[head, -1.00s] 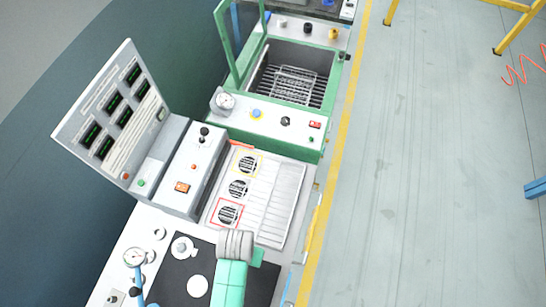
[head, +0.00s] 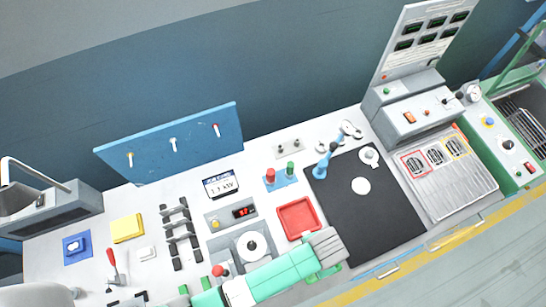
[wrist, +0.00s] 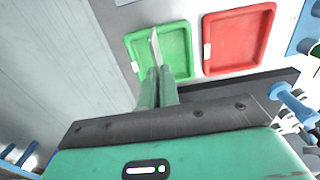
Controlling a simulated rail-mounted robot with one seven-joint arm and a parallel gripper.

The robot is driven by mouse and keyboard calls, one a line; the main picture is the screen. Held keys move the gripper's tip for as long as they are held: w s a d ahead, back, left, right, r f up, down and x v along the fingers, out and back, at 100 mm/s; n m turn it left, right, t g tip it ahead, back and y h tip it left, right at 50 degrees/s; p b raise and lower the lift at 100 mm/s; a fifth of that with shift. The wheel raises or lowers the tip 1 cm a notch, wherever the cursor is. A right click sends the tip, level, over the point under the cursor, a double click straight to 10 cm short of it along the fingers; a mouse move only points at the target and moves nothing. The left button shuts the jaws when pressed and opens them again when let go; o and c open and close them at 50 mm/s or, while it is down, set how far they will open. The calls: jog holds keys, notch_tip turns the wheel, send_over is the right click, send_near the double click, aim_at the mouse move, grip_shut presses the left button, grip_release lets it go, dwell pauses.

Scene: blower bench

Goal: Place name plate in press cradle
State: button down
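In the wrist view my gripper (wrist: 157,80) has its two green fingers close together on a thin pale plate (wrist: 155,44), seen edge-on, which I take for the name plate. It stands out past the fingertips in front of a green tray (wrist: 178,48). I cannot tell its height above the tray. In the head view my grey gripper body (head: 325,246) is beside the red tray (head: 298,218) and hides most of the green tray. A grey fixture with a white disc (head: 250,246) is left of it, partly behind my arm. I cannot tell whether it is the press cradle.
A black mat (head: 390,225) with a white disc and a blue jointed stand (head: 325,162) lies right of my gripper.

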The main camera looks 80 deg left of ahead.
jog(key=shift+w, duration=0.2)
jog(key=shift+s+d+f+p, duration=0.45)
jog(key=shift+s+f, duration=0.4)
jog(key=shift+s, duration=1.8)
jog(key=shift+s+d+f+p, duration=0.3)
jog(key=shift+s+f+p, duration=0.35)
jog(key=shift+s, duration=1.95)
jog(key=shift+s+d+f+p, duration=0.35)
jog(key=shift+s+f, duration=0.65)
jog(key=shift+s, duration=1.65)
jog(key=shift+f, duration=0.1)
jog(key=c, duration=1.6)
grip_release()
jog(key=shift+c, duration=0.2)
notch_tip(320, 180, up, 12)
jog(key=p, duration=0.1)
